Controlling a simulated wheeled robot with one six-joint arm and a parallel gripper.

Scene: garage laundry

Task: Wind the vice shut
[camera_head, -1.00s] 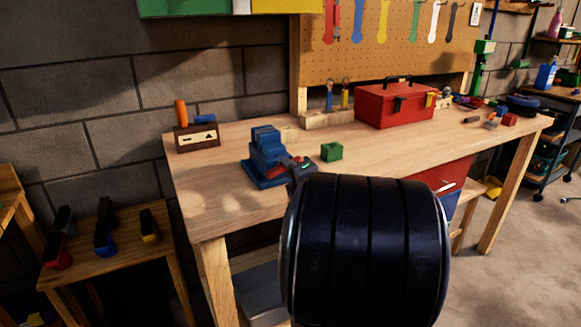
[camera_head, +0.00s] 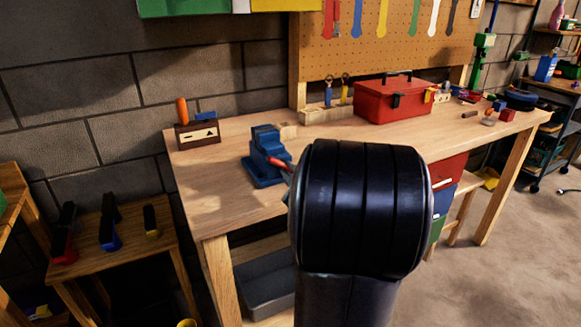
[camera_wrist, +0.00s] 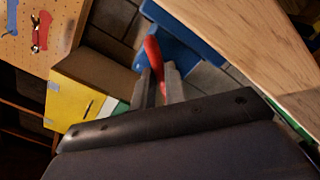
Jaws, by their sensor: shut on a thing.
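The blue vice (camera_head: 262,160) stands on the wooden workbench (camera_head: 215,200), left of my arm in the head view. Its red handle (camera_head: 279,163) points toward my arm. In the wrist view, the red handle (camera_wrist: 153,55) runs down between the two grey fingers of my gripper (camera_wrist: 161,88), which is shut on it. The blue body of the vice (camera_wrist: 188,38) shows behind the handle. The gap between the vice jaws cannot be made out.
A red toolbox (camera_head: 385,103) stands at the back of the bench, and a small wooden box with tools (camera_head: 198,133) at the back left. A low side table (camera_head: 120,262) is at left. Bare benchtop lies left of the vice.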

